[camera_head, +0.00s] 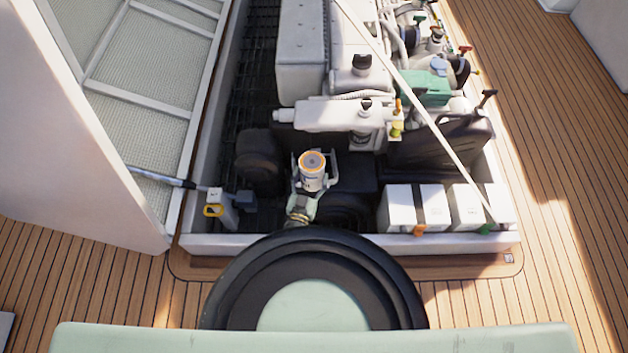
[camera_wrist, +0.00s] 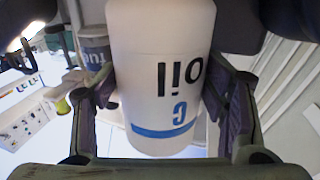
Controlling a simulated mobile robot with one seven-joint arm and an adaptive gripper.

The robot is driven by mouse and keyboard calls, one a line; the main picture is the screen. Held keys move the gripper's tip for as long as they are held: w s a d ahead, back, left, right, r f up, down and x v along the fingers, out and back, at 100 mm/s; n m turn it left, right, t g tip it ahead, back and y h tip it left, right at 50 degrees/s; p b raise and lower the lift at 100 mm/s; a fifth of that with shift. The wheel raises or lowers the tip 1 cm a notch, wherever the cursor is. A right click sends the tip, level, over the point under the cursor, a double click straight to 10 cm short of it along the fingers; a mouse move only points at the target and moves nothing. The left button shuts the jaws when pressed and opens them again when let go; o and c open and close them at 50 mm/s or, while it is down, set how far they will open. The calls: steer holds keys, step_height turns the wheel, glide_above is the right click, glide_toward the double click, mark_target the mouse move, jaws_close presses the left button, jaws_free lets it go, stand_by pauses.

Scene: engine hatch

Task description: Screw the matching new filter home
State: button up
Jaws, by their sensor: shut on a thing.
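My gripper (camera_head: 314,185) is shut on a white cylindrical filter (camera_head: 312,172), held upright with its orange-ringed round end facing up in the head view. In the wrist view the filter (camera_wrist: 158,75) stands between the two finger pads. Whether the filter touches any seat is hidden.
The white hatch rim (camera_head: 300,242) surrounds the engine. A diagonal strut (camera_head: 415,95) crosses above its right side. White boxes (camera_head: 400,208) with orange and green tabs stand front right. A small bracketed unit (camera_head: 222,208) stands front left. The raised hatch panel (camera_head: 75,120) is at left.

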steer(key=shift+s+d+f+m+h, duration=0.2)
steer(key=shift+s+f+m+h, duration=0.15)
steer(key=shift+f, duration=0.2)
steer(key=w+b, duration=0.7)
steer(key=w, duration=0.8)
steer(key=shift+r, duration=0.2)
steer(key=shift+s+r+p, duration=0.1)
steer(key=shift+r+p, duration=1.25)
steer(key=shift+p, duration=0.3)
stand_by(2.4)
steer(key=o, duration=1.2)
steer(key=shift+f, duration=0.15)
steer(key=shift+o, duration=0.2)
steer(key=shift+h, duration=0.25)
